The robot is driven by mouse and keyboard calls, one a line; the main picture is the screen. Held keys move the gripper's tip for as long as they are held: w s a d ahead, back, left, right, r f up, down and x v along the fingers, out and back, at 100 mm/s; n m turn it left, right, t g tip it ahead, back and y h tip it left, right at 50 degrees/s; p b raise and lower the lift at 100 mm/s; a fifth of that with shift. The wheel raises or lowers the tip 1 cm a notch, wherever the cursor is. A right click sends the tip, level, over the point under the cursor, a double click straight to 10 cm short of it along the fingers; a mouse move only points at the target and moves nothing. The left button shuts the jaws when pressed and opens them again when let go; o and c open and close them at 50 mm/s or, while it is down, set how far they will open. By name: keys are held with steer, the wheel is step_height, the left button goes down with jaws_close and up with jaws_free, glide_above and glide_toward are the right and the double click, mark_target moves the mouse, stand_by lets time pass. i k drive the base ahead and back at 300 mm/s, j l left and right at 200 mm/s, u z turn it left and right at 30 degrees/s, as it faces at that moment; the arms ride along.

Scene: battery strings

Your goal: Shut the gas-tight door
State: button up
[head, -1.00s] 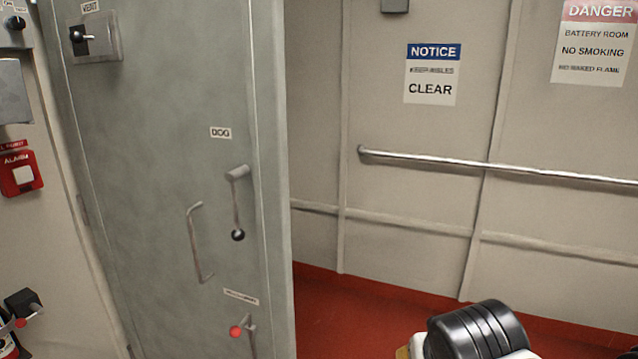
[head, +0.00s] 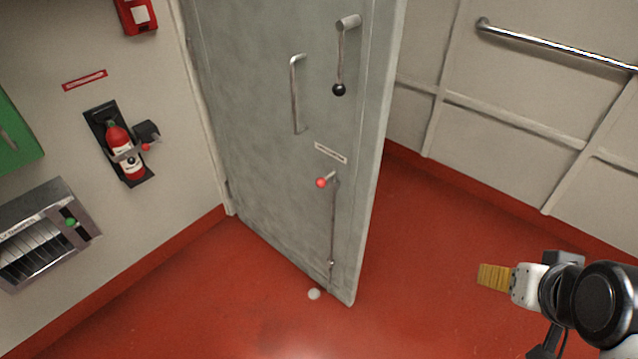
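The grey-green gas-tight door (head: 255,150) stands ajar in the head view, its free edge at the right swung out over the red floor. It carries a vertical pull handle (head: 295,95) and a dog lever (head: 342,58) with a black ball that hangs down. Below a small label is a red-knobbed lever (head: 322,182) with a rod running down to near the door's bottom edge. My arm comes in at the lower right, well apart from the door. My gripper (head: 494,277) is a yellowish tip there; whether its fingers are open cannot be told.
A fire extinguisher (head: 124,150) hangs on the left wall, near a louvred box (head: 42,237) and a green cabinet (head: 12,135). A handrail (head: 560,45) runs along the right wall. A small pale disc (head: 314,294) lies on the floor by the door's corner. The red floor (head: 420,270) is clear.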

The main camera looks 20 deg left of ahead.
mark_target(268, 69)
steer(key=u, duration=1.3)
